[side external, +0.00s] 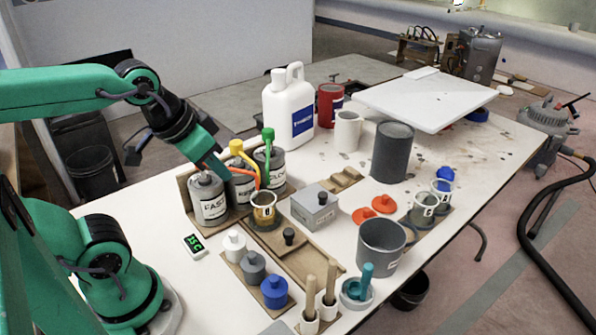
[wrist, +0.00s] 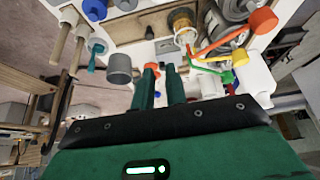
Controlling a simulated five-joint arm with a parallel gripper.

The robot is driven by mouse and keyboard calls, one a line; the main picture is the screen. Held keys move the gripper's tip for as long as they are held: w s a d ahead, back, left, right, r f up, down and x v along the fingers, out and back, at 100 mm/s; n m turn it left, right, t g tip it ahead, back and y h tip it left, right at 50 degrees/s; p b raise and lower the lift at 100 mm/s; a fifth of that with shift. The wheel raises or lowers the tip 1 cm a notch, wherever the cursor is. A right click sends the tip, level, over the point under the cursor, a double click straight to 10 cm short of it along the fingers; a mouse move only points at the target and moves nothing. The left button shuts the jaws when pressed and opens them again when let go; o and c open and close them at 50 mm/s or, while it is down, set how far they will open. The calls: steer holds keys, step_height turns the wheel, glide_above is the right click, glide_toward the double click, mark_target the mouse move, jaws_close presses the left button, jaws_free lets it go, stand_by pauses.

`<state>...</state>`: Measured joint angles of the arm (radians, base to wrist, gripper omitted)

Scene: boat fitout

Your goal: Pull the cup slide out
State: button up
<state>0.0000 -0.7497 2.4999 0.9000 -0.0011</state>
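The cup slide, a brown board with a black knob (side external: 289,236), lies in a wooden frame (side external: 318,268) in front of the pump tins. A clear cup (side external: 263,210) with amber contents stands at its back end, under the pump spouts. In the wrist view the black knob (wrist: 149,33) shows beyond my fingertips, and the cup (wrist: 183,20) is right of it. My gripper (wrist: 160,72) has its two dark green fingers parted, with nothing between them. In the side view my gripper (side external: 222,172) is high by the tins, apart from the knob; its fingertips are partly hard to see.
Pump tins (side external: 210,200) with yellow, green and orange heads stand close to my gripper. A grey box (side external: 315,206) is right of the slide. Small lidded pots (side external: 252,267) and wooden-handled tools (side external: 309,300) stand in front. A grey bucket (side external: 381,245) is farther right.

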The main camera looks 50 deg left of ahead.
steer(key=o, duration=0.6)
steer(key=shift+w, duration=0.15)
steer(key=n+g, duration=0.5)
steer(key=n, duration=1.6)
glide_above(289, 231)
steer(key=f, duration=1.3)
steer(key=shift+s+a+f, duration=0.1)
steer(key=shift+s+f, duration=0.1)
steer(key=shift+f, duration=0.1)
steer(key=shift+w+f+n+g, duration=0.2)
steer(key=shift+f+n+g, duration=0.1)
steer(key=shift+f+n, duration=0.4)
steer(key=shift+f, duration=3.8)
